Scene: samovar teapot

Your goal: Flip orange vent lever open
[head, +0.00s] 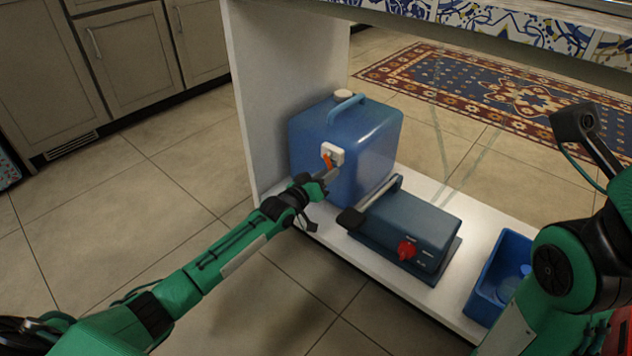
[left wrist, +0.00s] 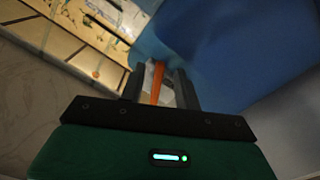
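The orange vent lever (head: 328,160) sits on a white fitting (head: 336,151) on the near face of a blue tank (head: 365,140). The tank stands upright on a low white shelf. My left gripper (head: 328,176) is at the fitting, just below the lever in the head view. In the left wrist view, the orange lever (left wrist: 157,82) shows between the two dark fingers (left wrist: 160,86), which stand apart with a gap beside it. Whether a finger touches it I cannot tell. My right arm is at the right edge; its fingertips are not seen.
A dark blue box (head: 410,225) with a red knob (head: 406,250) and a grey lever stands right of the tank. A blue bin (head: 487,292) is farther right on the white shelf (head: 450,196). A white side panel (head: 262,90) stands left of the tank.

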